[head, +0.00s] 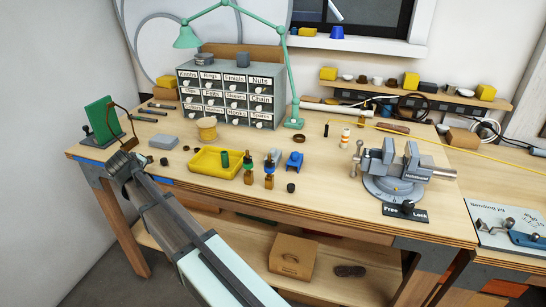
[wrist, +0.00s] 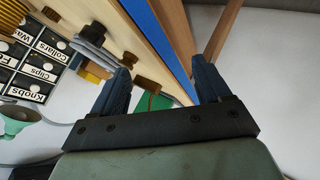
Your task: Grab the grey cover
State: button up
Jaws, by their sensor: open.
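A small grey block-like piece (head: 163,142), which looks like the grey cover, lies on the left part of the bench, left of the yellow cup. A grey piece (wrist: 92,35) also shows at the upper left of the wrist view; I cannot tell for sure that it is the same one. My gripper (head: 125,162) is at the bench's front left corner, left of the grey piece and apart from it. In the wrist view my gripper (wrist: 162,72) has its two fingers spread, with nothing held between them.
A green panel on a dark stand (head: 101,120) stands close behind my gripper. A yellow tray (head: 198,170) and a yellow cup (head: 207,128) sit right of the grey piece. A drawer cabinet (head: 232,95) and green lamp (head: 290,75) stand behind. A vise (head: 395,170) is at right.

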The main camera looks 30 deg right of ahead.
jog(key=d+r+m, duration=0.1)
jog(key=d, duration=0.2)
jog(key=d+r+m+g, duration=0.1)
jog(key=d+r+m, duration=0.1)
jog(key=d, duration=0.2)
jog(key=s+d+r+m+h, duration=0.1)
jog(key=d, duration=0.3)
jog(key=shift+s+d+r+m, duration=0.1)
jog(key=shift+d+r+m, duration=0.05)
jog(key=shift+d+m, duration=0.15)
jog(key=s+d+r+m, duration=0.1)
jog(key=d, duration=0.2)
jog(key=s+d+r+m+g, duration=0.1)
jog(key=d, duration=0.3)
jog(key=s+d+r+m+g, duration=0.1)
jog(key=d+m, duration=0.1)
jog(key=d, duration=0.2)
jog(key=shift+d+h, duration=0.1)
jog(key=shift+h, duration=0.3)
jog(key=s+d+r+m+g, duration=0.25)
jog(key=s+d+m, duration=0.2)
jog(key=d, duration=0.55)
jog(key=m+g, duration=0.1)
jog(key=m, duration=0.3)
send_near(273, 150)
jog(key=shift+x, duration=6)
jog(key=c, duration=1.1)
